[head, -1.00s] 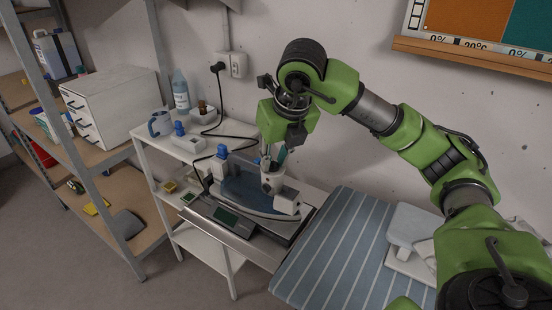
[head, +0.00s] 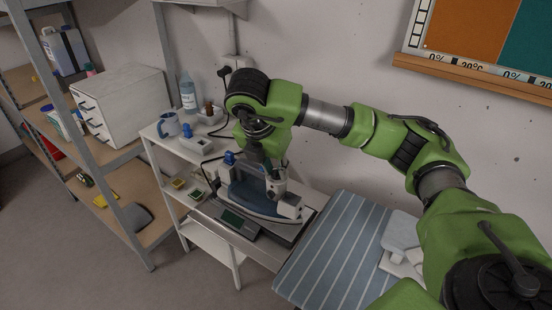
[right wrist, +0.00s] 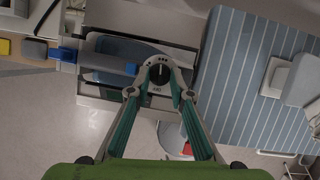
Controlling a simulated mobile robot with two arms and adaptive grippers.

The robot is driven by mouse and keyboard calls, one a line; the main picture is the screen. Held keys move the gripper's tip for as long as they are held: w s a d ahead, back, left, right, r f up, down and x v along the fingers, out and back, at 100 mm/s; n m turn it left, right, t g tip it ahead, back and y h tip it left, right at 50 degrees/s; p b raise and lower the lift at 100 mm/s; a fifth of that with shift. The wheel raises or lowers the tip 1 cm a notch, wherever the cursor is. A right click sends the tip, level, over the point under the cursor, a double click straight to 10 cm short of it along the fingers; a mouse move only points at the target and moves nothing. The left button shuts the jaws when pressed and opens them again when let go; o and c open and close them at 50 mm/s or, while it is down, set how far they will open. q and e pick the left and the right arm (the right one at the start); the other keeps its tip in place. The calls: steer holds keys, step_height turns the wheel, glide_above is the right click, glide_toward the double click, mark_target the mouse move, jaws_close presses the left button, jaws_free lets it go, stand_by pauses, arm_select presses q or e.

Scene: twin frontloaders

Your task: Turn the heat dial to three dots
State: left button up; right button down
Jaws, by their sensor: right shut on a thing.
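The iron (head: 251,201) has a blue body with white parts and rests on a grey stand with a small display. It also shows in the right wrist view (right wrist: 112,50). The dark round heat dial (right wrist: 160,75) sits on the iron's light-coloured end, with small dark dots beside it and a pale pointer line. My right gripper (right wrist: 161,70) has its two fingers closed on either side of the dial. In the head view my right gripper (head: 271,168) reaches down onto the iron, and its wrist hides part of it. The exact dial setting is too small to tell.
A blue striped ironing board (head: 330,250) stands to the right of the iron. A white shelf cart (head: 160,150) holds a mug (head: 168,125) and a bottle (head: 188,93). Grey shelving with a white drawer unit (head: 120,105) stands left. The wall is close behind.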

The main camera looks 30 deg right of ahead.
steer(key=shift+w+m+p, duration=0.1)
steer(key=shift+m+p, duration=0.5)
steer(key=shift+m, duration=0.2)
steer(key=c, duration=2.2)
jaws_free()
steer(key=shift+o, duration=0.2)
steer(key=v, duration=1.2)
steer(key=shift+w+a, duration=0.25)
steer(key=shift+g, duration=0.3)
